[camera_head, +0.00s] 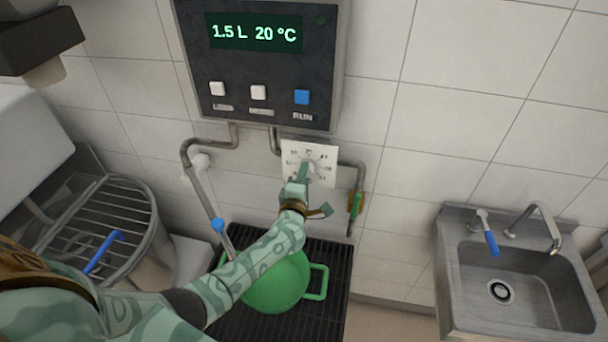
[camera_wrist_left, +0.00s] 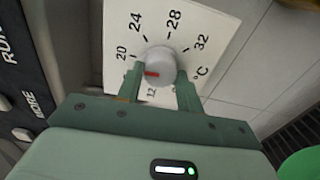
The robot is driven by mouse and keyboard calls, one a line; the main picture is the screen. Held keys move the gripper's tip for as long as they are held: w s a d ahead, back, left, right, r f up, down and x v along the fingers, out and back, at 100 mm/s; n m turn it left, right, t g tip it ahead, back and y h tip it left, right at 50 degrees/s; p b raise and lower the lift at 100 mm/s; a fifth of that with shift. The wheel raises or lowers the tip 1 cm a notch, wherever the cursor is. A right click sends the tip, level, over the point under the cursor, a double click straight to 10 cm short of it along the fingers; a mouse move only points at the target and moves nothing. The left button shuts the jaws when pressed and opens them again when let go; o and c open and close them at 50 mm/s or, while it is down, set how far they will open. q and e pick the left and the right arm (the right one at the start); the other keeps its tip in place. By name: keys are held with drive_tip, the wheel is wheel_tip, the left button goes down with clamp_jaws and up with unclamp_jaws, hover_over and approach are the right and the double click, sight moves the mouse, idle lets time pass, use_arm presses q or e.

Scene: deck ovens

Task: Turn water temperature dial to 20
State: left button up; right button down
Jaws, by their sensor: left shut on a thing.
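The water temperature dial is a round grey knob (camera_wrist_left: 160,64) with a red mark, on a white plate (camera_wrist_left: 215,25) with printed numbers. It also shows on its wall plate in the head view (camera_head: 325,152). In the wrist view 12, 20, 24, 28 and 32 are readable. The red mark lies on the knob's lower left; its exact number is hard to tell. My left gripper (camera_wrist_left: 161,82) is shut on the knob, one finger on each side; it also shows in the head view (camera_head: 304,174). The display (camera_head: 254,33) above reads 1.5 L and 20 °C. My right gripper is not in view.
The control panel (camera_head: 262,70) has two white buttons and a blue one marked RUN. Below my left arm, a green pot (camera_head: 275,285) stands on a black grate (camera_head: 333,262). Pipes run beside the dial plate. A steel sink (camera_head: 520,262) is at the right.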

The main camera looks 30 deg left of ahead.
use_arm(q)
drive_tip(key=shift+m, duration=0.3)
drive_tip(key=o, duration=1)
drive_tip(key=p+v, duration=0.1)
drive_tip(key=v, duration=1.5)
drive_tip(key=shift+s+p, duration=0.15)
drive_tip(key=shift+p, duration=0.15)
